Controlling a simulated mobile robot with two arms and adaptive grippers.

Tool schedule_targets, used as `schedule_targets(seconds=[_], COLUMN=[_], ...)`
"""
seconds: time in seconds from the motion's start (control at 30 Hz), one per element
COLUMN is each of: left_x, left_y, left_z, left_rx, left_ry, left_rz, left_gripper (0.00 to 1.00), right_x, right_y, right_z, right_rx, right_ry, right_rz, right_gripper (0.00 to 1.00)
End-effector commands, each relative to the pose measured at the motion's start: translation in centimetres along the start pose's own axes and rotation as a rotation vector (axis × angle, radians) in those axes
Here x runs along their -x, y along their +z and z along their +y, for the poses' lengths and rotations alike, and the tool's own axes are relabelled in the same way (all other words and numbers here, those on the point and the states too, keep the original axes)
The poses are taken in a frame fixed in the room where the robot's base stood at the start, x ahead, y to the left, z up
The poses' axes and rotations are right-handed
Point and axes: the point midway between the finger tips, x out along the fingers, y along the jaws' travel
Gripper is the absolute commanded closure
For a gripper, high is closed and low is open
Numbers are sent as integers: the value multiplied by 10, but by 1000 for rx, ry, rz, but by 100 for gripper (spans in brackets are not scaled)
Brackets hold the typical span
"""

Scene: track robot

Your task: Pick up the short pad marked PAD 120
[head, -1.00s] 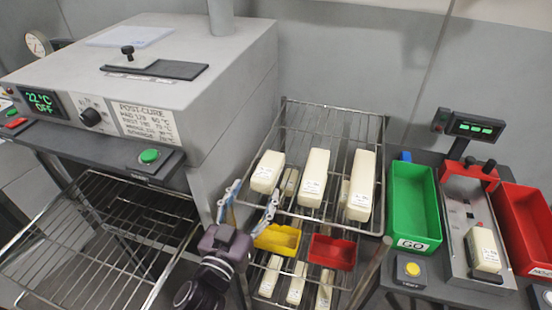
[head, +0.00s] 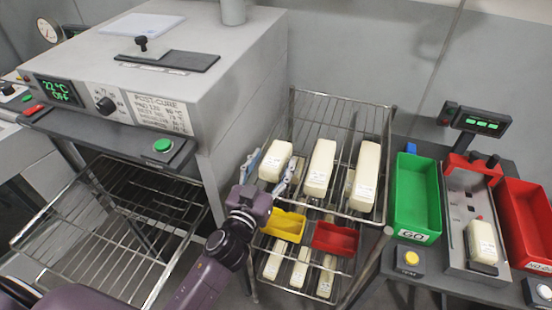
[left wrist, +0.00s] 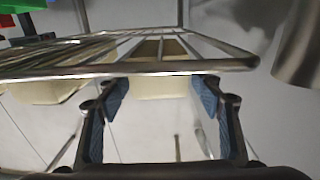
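Three cream pads with small labels lie on the top shelf of the wire rack (head: 342,102). The left pad (head: 275,160) looks shortest; the middle pad (head: 319,170) and right pad (head: 364,177) look longer. I cannot read their labels. My left gripper (head: 270,173) is at the shelf's front left, its open fingers on either side of the left pad's near end. In the left wrist view, the gripper (left wrist: 160,95) has blue finger pads apart, with a cream pad end (left wrist: 160,86) between them and gaps beside it. My right gripper is not in view.
A yellow bin (head: 284,226) and red bin (head: 335,239) are below the top shelf, with several pads lower down. The oven (head: 200,80) stands close on the left. A green GO bin (head: 417,195) and a gauge holding a pad (head: 482,242) are on the right.

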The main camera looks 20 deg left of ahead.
Motion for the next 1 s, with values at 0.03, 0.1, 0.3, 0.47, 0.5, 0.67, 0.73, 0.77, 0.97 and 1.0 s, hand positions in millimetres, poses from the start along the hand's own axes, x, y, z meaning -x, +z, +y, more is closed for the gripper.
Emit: schedule_targets(seconds=[0.03,0.1,0.3,0.47,0.5,0.67,0.73,0.77,0.97,1.0], left_x=[0,0,0,0,0,0,0,0,0,0], left_y=[0,0,0,0,0,-2,-6,-9,-39,-48], left_z=[0,0,0,0,0,0,0,0,0,0], left_rx=[0,0,0,0,0,-1,-2,-2,-2,-3], left_ry=[0,0,0,0,0,0,0,0,2,1], left_rz=[0,0,0,0,0,1,3,4,6,8], left_gripper=[46,53,76,84,84,84,84,84,84,84], right_x=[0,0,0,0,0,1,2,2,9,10], right_y=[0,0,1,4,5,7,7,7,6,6], right_z=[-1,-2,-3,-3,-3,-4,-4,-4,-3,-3], right_rx=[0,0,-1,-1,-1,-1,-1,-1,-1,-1], right_ry=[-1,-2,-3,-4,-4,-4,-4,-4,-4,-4], right_rz=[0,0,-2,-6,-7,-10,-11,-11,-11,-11], right_gripper=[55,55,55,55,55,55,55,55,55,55])
